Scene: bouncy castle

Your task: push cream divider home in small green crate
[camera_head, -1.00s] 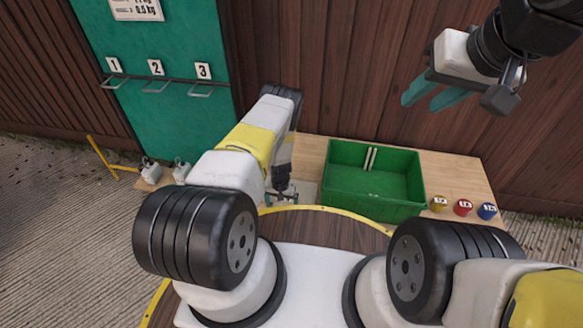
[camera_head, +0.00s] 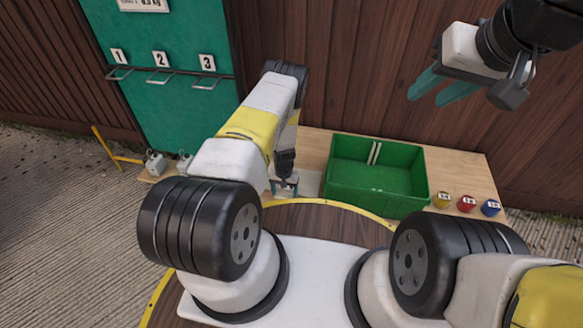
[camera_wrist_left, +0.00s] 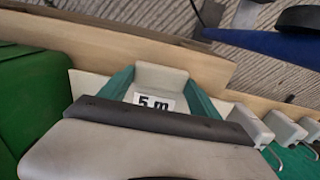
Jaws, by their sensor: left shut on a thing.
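The green crate (camera_head: 340,192) stands on the wooden table; its left side shows in the left wrist view (camera_wrist_left: 30,100). Two thin cream upright strips (camera_head: 374,153) show at its back wall; I cannot tell whether either is the divider. My left gripper (camera_head: 285,189) is left of the crate, low near the table. In the left wrist view its teal fingers (camera_wrist_left: 160,95) are shut on a pale grey block (camera_wrist_left: 160,77) with a "5 m" label, partly hidden by the gripper body. My right gripper (camera_head: 437,92) is open and empty, raised high right of the crate.
Yellow (camera_head: 442,200), red (camera_head: 466,203) and blue (camera_head: 490,207) small pots stand right of the crate. Small grey weights (camera_head: 154,164) stand at the table's left end. A pale plate (camera_head: 309,184) lies between left gripper and crate. A green board (camera_head: 165,90) with numbered hooks stands behind left.

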